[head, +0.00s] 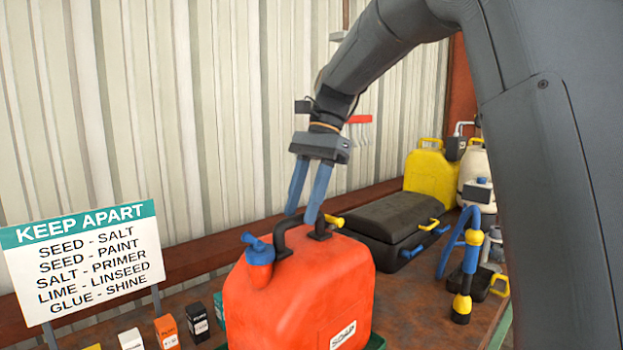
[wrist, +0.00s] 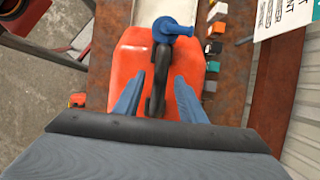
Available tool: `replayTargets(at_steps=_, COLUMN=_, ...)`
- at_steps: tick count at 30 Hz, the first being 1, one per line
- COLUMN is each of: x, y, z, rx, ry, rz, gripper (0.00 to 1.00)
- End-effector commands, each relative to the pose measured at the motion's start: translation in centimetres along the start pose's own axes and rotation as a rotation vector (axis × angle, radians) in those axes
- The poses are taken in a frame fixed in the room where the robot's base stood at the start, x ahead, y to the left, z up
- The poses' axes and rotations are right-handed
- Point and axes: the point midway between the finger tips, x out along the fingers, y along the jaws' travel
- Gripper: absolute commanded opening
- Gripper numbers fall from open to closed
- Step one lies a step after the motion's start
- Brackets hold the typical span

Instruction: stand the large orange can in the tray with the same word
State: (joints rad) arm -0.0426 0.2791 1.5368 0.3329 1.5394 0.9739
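The large orange can (head: 300,295) stands upright on the bench, with a blue spout cap, a black top handle (head: 299,232) and a white label (head: 343,335) whose word I cannot read surely. My gripper (head: 300,218) is above it, fingers pointing down. In the wrist view my gripper (wrist: 160,78) is open, its blue fingers on either side of the handle (wrist: 158,75), with a gap at the right finger.
A "KEEP APART" sign (head: 84,255) stands at left, above several small boxes including an orange one (head: 167,332). Behind the can are a black case (head: 385,218) and a yellow can (head: 430,178). A blue-and-yellow tool (head: 466,268) stands at right. The corrugated wall is close behind.

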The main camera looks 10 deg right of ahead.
Motion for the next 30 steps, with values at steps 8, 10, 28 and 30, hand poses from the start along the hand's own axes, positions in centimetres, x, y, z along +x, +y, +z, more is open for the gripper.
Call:
replayTargets(at_steps=8, x=-5.8, y=-0.1, z=-0.2, rx=-0.001, ry=0.002, rz=-0.004, gripper=0.37)
replayTargets(at_steps=10, x=-6.9, y=-0.1, z=-0.2, rx=0.000, ry=0.002, rz=-0.003, gripper=0.37)
replayTargets(at_steps=28, x=-9.4, y=0.0, z=0.0, rx=0.000, ry=0.000, rz=0.000, gripper=0.37)
replayTargets(at_steps=30, x=-9.7, y=0.1, z=0.1, rx=0.000, ry=0.000, rz=0.000, gripper=0.37)
